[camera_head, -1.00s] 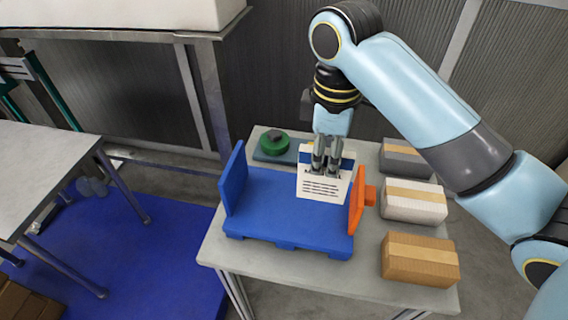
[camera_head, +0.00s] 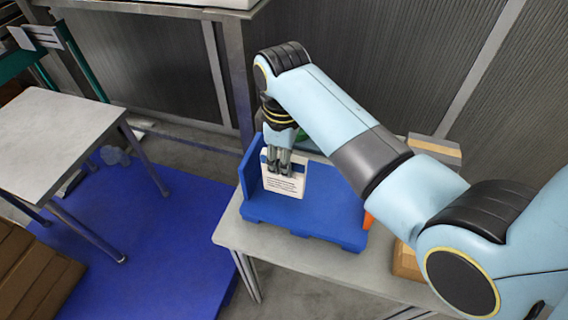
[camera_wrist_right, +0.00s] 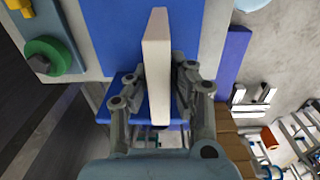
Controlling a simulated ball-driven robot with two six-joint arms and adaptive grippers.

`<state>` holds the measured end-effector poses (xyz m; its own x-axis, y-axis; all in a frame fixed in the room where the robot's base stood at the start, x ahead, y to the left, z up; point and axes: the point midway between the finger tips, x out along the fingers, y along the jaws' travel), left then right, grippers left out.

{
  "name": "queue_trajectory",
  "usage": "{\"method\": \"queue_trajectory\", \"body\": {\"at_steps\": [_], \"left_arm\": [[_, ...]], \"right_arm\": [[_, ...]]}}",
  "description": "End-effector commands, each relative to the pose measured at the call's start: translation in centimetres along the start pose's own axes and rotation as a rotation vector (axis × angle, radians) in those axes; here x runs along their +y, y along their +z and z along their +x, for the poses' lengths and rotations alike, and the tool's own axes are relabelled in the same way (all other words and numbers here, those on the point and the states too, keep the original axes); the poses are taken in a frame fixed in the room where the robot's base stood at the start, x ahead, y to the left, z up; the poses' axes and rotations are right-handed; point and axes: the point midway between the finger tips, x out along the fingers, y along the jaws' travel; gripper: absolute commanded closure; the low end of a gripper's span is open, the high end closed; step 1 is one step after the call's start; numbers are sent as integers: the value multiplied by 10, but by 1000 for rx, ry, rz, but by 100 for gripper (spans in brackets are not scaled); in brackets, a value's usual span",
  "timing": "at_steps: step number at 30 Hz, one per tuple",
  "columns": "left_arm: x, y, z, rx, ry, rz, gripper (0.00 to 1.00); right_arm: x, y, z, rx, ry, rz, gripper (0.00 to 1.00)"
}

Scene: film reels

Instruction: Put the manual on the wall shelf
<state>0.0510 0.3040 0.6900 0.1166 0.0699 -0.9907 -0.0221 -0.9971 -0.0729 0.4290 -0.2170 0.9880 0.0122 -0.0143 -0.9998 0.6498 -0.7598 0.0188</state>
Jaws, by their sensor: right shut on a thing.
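The manual (camera_head: 284,186) is a thin white booklet with a blue band and lines of dark print. My right gripper (camera_head: 279,171) is shut on its upper edge and holds it upright over the blue stand (camera_head: 310,221), close to the stand's raised left end. In the right wrist view the manual (camera_wrist_right: 157,65) shows edge-on as a pale slab between the fingers (camera_wrist_right: 155,85). I cannot tell whether its lower edge touches the stand. I cannot make out a wall shelf for certain. My left gripper is not in view.
The stand rests on a grey table (camera_head: 262,239). A carton (camera_head: 434,150) is at the right, partly behind my arm. A green round thing (camera_wrist_right: 47,56) lies beside the stand. Another table (camera_head: 45,140) stands at the left over a blue floor mat (camera_head: 165,235).

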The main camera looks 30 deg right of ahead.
Motion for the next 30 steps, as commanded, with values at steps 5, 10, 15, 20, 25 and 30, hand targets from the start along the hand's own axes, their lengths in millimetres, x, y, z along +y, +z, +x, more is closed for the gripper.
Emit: {"method": "queue_trajectory", "body": {"at_steps": [5, 10, 15, 20, 25, 30], "left_arm": [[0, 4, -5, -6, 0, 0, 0], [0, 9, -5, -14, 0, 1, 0], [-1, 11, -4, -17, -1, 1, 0], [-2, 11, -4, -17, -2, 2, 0], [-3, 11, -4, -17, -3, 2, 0], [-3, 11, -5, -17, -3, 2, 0]], "right_arm": [[0, 0, 20, -1, 0, 1, 100], [0, 0, 21, 1, 1, 1, 100], [0, 1, 24, 0, 0, 1, 100], [0, 1, 24, 0, 0, 1, 62], [0, 1, 24, 0, 0, 1, 57], [0, 1, 22, 1, 1, 1, 57]]}}
